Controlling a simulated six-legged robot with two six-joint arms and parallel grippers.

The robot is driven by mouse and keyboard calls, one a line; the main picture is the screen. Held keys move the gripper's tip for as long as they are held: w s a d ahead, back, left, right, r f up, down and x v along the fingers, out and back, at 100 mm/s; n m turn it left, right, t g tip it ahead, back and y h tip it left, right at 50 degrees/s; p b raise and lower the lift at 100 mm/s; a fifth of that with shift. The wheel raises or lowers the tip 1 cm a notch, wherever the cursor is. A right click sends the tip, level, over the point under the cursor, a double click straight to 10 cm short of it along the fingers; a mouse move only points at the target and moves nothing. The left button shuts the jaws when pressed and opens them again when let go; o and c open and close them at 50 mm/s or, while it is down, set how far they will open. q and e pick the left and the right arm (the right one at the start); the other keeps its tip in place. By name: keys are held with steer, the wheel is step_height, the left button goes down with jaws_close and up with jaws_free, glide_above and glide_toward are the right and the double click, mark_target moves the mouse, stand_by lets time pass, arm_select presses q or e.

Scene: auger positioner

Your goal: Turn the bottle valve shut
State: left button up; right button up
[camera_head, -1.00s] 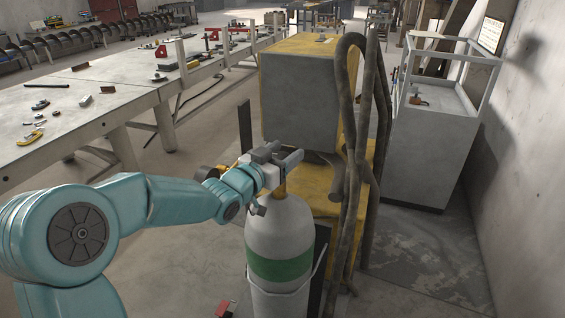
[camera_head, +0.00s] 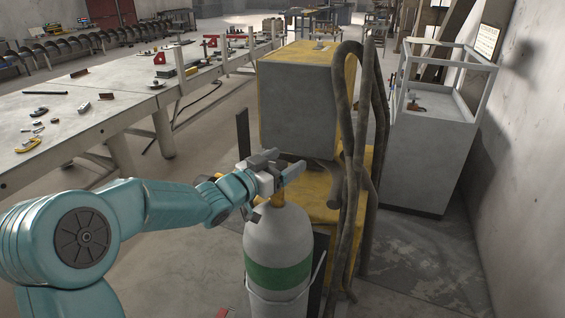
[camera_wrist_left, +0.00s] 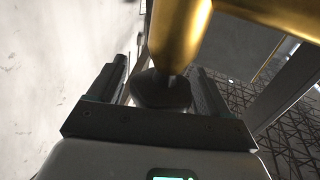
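The gas bottle (camera_head: 277,232) stands upright in front of the yellow and grey machine, white-grey with a green band. Its brass valve (camera_head: 278,199) sits on top, partly hidden by my left gripper (camera_head: 288,166) in the head view. In the left wrist view, the brass valve body (camera_wrist_left: 178,35) ends in a dark knob (camera_wrist_left: 161,90). The knob lies between the two fingers of my left gripper (camera_wrist_left: 163,78), with narrow gaps showing on both sides. The fingers look open around it; contact is not visible. My right gripper is not in view.
The machine (camera_head: 300,105) stands right behind the bottle. Thick dark hoses (camera_head: 347,200) hang close on the bottle's right. A long workbench (camera_head: 95,125) with loose tools runs along the left. A grey railed cabinet (camera_head: 432,150) stands at the right, with open floor before it.

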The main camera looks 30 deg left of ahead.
arm_select(q)
steer(key=shift+s, duration=0.15)
steer(key=s+a+b, duration=0.2)
steer(key=s, duration=1.3)
steer(key=shift+s+a, duration=0.4)
